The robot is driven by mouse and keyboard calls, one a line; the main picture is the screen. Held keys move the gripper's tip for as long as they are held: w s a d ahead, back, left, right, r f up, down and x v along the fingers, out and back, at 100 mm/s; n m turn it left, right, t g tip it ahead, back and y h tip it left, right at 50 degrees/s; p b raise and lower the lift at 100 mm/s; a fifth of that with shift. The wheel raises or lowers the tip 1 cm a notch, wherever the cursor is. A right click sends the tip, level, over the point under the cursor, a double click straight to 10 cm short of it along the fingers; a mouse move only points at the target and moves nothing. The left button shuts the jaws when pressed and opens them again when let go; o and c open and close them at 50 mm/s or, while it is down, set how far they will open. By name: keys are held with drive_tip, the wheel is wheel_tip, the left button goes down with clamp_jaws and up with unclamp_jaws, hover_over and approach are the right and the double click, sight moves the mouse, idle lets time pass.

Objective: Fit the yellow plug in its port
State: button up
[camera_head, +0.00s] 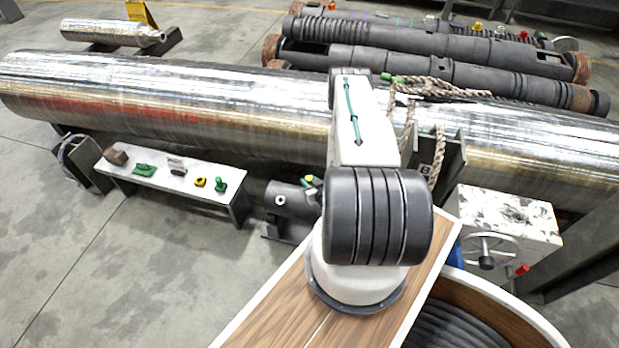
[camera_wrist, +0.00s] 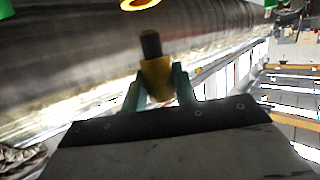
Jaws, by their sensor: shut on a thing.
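My gripper (camera_wrist: 160,88) has green fingers shut on the yellow plug (camera_wrist: 158,76), which has a dark cylindrical tip pointing away from the gripper. In the head view my arm hides most of the gripper; small green and yellow bits (camera_head: 311,181) show just left of it, above a grey cylinder (camera_head: 292,199). A yellow ring (camera_wrist: 138,4) is cut off by the top edge of the wrist view, beyond the plug tip and apart from it. I cannot tell whether this ring is the port.
A white bench (camera_head: 172,180) at left holds several small parts, including a yellow ring (camera_head: 200,182) and a green piece (camera_head: 220,186). A long shiny barrel (camera_head: 190,105) lies behind. A white box with a handwheel (camera_head: 487,250) stands right.

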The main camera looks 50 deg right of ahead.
drive_tip(key=shift+f, duration=0.65)
drive_tip(key=shift+f, duration=1.8)
idle(0.6)
drive_tip(key=o, duration=1.1)
drive_tip(key=v, duration=0.7)
drive_tip(key=shift+s, duration=0.4)
drive_tip(key=shift+r, duration=0.1)
